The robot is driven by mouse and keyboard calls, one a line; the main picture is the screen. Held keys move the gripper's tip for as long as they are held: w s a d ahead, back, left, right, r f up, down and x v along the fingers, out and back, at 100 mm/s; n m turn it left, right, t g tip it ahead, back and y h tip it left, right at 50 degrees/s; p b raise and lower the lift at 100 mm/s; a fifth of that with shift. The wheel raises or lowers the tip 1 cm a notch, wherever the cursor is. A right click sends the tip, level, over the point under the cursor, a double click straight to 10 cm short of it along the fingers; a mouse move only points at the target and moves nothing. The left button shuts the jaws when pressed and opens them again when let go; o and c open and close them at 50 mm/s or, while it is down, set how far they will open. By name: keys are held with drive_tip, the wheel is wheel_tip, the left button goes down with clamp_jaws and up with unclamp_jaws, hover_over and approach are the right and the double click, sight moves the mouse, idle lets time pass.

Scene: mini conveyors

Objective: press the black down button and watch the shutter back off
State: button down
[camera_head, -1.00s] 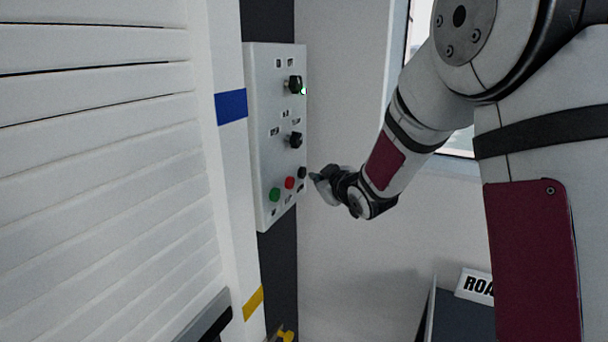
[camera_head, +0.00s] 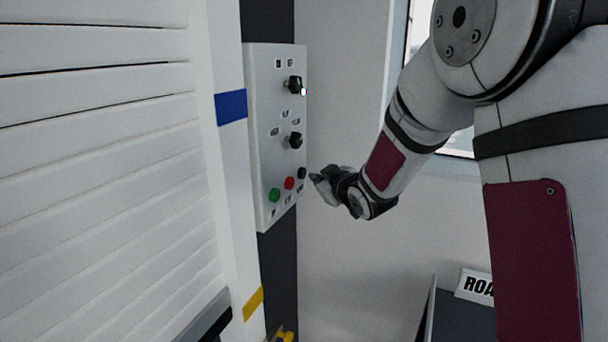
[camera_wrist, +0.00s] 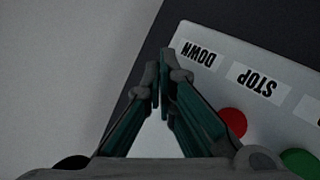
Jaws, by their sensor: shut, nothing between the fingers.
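The white control panel (camera_head: 258,150) hangs on a dark post beside the shutter. Its black down button (camera_head: 301,172) is the rightmost of the bottom row, beside the red and green buttons. My gripper (camera_head: 313,178) is shut and empty, its tips just right of the black button; I cannot tell if they touch it. In the wrist view the shut fingertips (camera_wrist: 161,82) lie beside the DOWN label (camera_wrist: 197,53) and hide the black button. The white slatted shutter (camera_head: 95,170) fills the left of the head view.
A red button (camera_head: 289,183) and a green button (camera_head: 275,195) sit close to the left. Two black knobs (camera_head: 295,140) stick out higher on the panel. A white post (camera_head: 222,160) separates panel and shutter. A sign (camera_head: 476,285) stands low at right.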

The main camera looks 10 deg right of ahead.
drive_tip(key=shift+w+a, duration=0.1)
drive_tip(key=shift+w+a+b, duration=0.2)
drive_tip(key=shift+a+b, duration=0.05)
drive_tip(key=shift+b, duration=0.05)
